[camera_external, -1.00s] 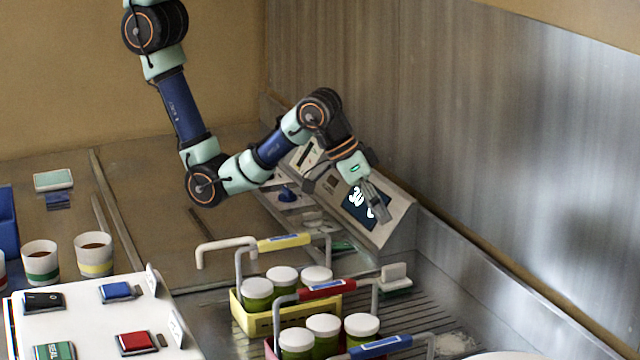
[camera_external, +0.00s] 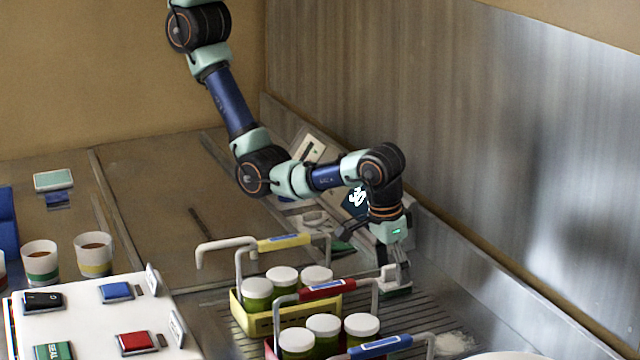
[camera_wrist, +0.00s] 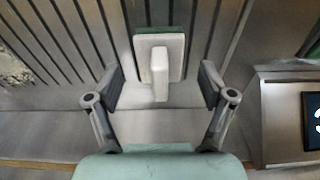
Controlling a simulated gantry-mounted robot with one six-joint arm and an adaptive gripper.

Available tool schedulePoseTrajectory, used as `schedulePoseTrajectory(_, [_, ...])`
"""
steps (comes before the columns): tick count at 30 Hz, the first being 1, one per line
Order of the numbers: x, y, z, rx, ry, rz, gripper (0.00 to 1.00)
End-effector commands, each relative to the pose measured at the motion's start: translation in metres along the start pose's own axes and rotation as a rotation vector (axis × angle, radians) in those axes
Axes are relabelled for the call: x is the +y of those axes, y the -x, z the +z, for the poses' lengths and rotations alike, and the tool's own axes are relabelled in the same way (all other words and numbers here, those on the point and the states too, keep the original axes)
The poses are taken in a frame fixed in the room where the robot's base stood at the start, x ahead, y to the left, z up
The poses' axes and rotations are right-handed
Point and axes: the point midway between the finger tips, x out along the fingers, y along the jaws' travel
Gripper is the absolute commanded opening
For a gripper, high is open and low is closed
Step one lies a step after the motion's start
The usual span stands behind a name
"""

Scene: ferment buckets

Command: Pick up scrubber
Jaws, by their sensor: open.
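The scrubber (camera_wrist: 174,52) is a pale block with an upright grip and a green underside. In the wrist view it lies on the grooved metal surface, ahead of and between the fingers of my gripper (camera_wrist: 160,85). The fingers are open on either side, and I see no contact. In the external view my gripper (camera_external: 393,275) points down at the scrubber (camera_external: 398,291), which the fingers partly hide.
A yellow caddy (camera_external: 262,322) of white-lidded jars and a caddy with a red handle (camera_external: 327,289) stand close to the left. A blue handle (camera_external: 380,346) is in front. The metal wall (camera_external: 490,262) runs behind, and a slanted display unit (camera_wrist: 290,120) is nearby.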

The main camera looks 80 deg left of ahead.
Motion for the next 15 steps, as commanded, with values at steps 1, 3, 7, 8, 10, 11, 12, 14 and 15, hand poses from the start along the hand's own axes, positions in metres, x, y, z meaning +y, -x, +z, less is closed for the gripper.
schedulePoseTrajectory(1, [-0.001,-0.007,0.000,-0.002,0.000,-0.003,0.81])
schedulePoseTrajectory(3, [0.000,-0.016,0.000,-0.001,0.000,-0.001,0.81])
schedulePoseTrajectory(7, [0.000,-0.021,0.000,0.000,0.000,0.002,0.81])
schedulePoseTrajectory(8, [0.000,-0.021,0.000,0.000,0.000,0.002,0.81])
schedulePoseTrajectory(10, [0.000,-0.021,0.000,0.000,0.000,0.002,0.81])
schedulePoseTrajectory(11, [0.000,-0.021,0.000,0.000,0.000,0.002,0.81])
schedulePoseTrajectory(12, [0.000,-0.021,0.000,0.000,0.000,0.002,0.75])
schedulePoseTrajectory(14, [0.000,-0.021,0.000,0.000,0.000,0.002,0.65])
schedulePoseTrajectory(15, [0.000,-0.020,0.000,0.000,0.000,0.002,0.58])
